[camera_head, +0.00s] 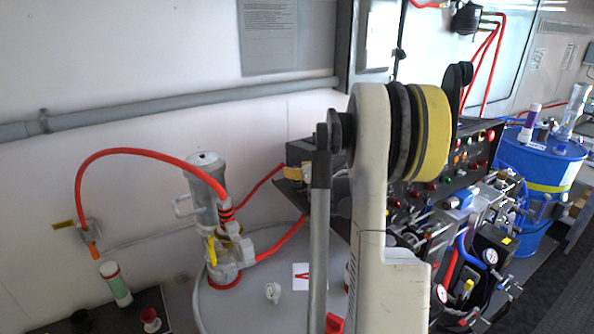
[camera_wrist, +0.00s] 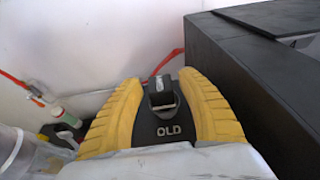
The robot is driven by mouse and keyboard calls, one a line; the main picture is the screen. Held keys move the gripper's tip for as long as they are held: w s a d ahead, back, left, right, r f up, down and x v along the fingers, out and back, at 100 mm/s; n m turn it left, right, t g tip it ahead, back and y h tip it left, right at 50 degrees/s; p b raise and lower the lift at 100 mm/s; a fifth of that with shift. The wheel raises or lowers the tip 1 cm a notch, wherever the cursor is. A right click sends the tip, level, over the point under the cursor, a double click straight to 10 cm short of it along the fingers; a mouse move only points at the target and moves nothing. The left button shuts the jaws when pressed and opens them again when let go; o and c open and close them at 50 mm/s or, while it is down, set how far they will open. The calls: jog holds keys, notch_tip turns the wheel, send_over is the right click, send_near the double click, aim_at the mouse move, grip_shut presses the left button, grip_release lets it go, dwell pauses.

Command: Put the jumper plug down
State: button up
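In the wrist view, the two yellow fingers of my gripper (camera_wrist: 165,92) stand apart. Between them is a small black piece with a pale grey band (camera_wrist: 162,98), which looks like the jumper plug. Dark surface shows on both sides of it, and neither finger visibly touches it. In the head view my arm stands in front of the console, and the plug cannot be made out.
The black console (camera_head: 470,150) with coloured buttons is right of my gripper; its box side (camera_wrist: 255,75) is close in the wrist view. A grey cylinder with a red hose (camera_head: 203,195) stands on a round grey table (camera_head: 235,310). A blue drum (camera_head: 540,165) is far right.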

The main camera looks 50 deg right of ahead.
jog(key=shift+r, duration=0.1)
jog(key=shift+s+r+p, duration=0.15)
jog(key=shift+r+p, duration=0.1)
jog(key=shift+p, duration=0.05)
jog(key=p+v, duration=0.1)
jog(key=v, duration=1)
jog(key=shift+s+a+r, duration=0.1)
jog(key=shift+s+a, duration=0.05)
jog(key=shift+s, duration=0.15)
